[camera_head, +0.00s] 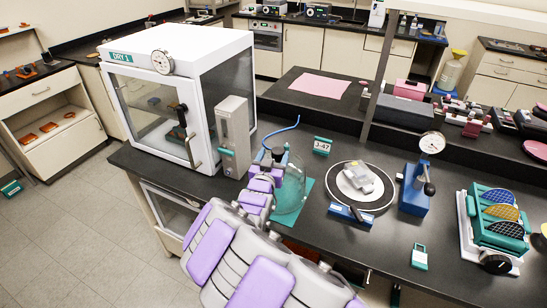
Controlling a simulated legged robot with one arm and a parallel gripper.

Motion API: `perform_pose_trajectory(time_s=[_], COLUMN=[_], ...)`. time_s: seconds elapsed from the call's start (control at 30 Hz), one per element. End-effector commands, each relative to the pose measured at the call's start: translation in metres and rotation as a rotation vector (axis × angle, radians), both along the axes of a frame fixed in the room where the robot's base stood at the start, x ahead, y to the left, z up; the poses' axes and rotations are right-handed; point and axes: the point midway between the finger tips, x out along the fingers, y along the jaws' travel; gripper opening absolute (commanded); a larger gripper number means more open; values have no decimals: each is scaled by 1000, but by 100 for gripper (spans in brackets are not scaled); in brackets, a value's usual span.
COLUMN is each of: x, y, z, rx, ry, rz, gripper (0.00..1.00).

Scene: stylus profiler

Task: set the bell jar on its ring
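The bell jar (291,196), a clear greenish glass dome, stands upright at a teal mat (307,187) on the dark bench. A blue hose (284,130) curves up near its top. My gripper (274,160) is at the jar's upper left side, close to its top. Its fingertips are small and partly hidden by my purple and grey arm, so I cannot tell whether they touch the jar. The ring (388,199), a thin dark circle, lies to the right around a pale round plate (346,188). A grey block-like piece (361,176) sits on the plate.
A white cabinet (222,50) and a grey upright unit (233,135) stand left of the jar. A small green display (322,146) is behind. A blue gauge stand (414,190) is close right of the ring. A blue-and-white piece (350,214) lies at the ring's front edge.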

Motion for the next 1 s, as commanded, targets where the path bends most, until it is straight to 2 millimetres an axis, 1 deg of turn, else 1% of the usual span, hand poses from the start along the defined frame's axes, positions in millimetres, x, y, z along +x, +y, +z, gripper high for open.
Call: perform_pose_trajectory(time_s=[0.23, 0.37, 0.53, 1.0], x=[0, -7, -27, -93], y=[-3, 0, 7, 13], z=[2, 2, 3, 2], rx=[1, -2, -3, 0], ry=[0, 1, -1, 0], rz=[-2, -1, 2, 2], gripper=[71, 71, 71, 71])
